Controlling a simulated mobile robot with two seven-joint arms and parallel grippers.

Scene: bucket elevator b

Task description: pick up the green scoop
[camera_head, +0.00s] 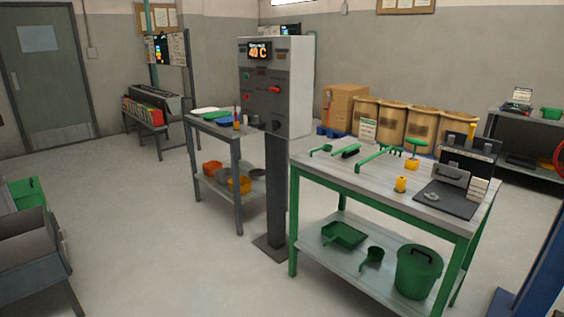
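Neither of my grippers shows in the head view. A green-legged table (330,177) stands right of centre with a lower shelf (322,258). A small green scoop-like tool with a handle (321,149) lies at the far left of its top. A deeper green scoop or cup with a handle (373,257) sits on the lower shelf, between a flat green dustpan-like tray (343,235) and a green bucket (418,270). I cannot tell for sure which of these is the green scoop.
A green brush (348,151) and a long green tool (378,158) lie on the tabletop. A grey control cabinet (290,85) on a post stands left of the table. A grey table (237,132) stands behind. A blue post is at lower right. The left-centre floor is clear.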

